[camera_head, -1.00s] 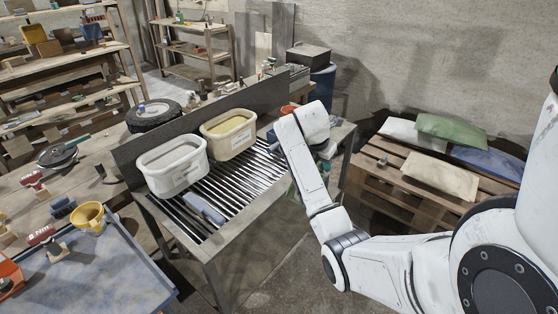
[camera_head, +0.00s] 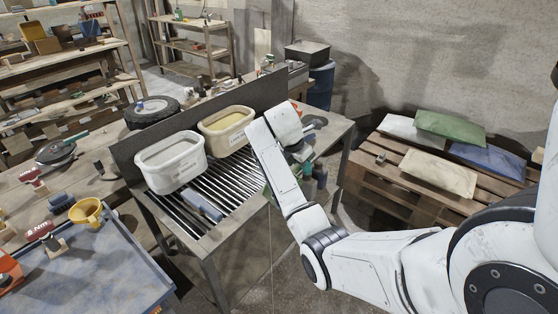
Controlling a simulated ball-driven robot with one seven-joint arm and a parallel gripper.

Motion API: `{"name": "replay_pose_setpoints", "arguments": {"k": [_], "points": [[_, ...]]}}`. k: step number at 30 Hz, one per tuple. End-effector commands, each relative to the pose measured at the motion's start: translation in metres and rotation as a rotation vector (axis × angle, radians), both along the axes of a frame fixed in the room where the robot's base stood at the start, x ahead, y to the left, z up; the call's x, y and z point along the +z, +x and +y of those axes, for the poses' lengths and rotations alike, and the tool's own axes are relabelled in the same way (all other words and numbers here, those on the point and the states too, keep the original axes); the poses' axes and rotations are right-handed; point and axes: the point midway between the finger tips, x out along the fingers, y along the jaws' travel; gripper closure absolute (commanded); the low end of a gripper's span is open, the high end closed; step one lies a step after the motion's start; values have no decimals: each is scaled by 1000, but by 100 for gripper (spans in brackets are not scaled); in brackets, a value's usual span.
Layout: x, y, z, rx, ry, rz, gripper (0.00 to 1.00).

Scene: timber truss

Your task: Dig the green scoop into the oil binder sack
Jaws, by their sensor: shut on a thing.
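My gripper (camera_head: 301,153) is at the end of my white arm, over the right end of the slatted metal bench, mostly hidden behind the wrist. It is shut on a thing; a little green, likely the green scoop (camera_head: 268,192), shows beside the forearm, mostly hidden. No sack is clearly marked as oil binder. A white sack (camera_head: 398,128), a green sack (camera_head: 452,127), a beige sack (camera_head: 437,174) and a blue sack (camera_head: 488,158) lie on the wooden pallet at the right, apart from my gripper.
The pallet stack (camera_head: 362,172) stands right of the bench, with a floor gap between. A blue drum (camera_head: 320,88) stands behind.

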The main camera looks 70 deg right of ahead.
Motion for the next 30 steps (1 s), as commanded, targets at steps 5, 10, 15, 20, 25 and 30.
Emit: {"name": "replay_pose_setpoints", "arguments": {"k": [5, 10, 15, 20, 25, 30], "points": [[-5, 23, 20, -62, 0, 1, 100], [-12, 50, 46, -147, 1, 0, 100], [-22, 80, 84, -256, 2, 1, 100], [-36, 109, 132, -382, 3, 3, 100], [-53, 134, 192, -528, 4, 4, 100], [-72, 149, 255, -669, 2, 4, 100]]}}
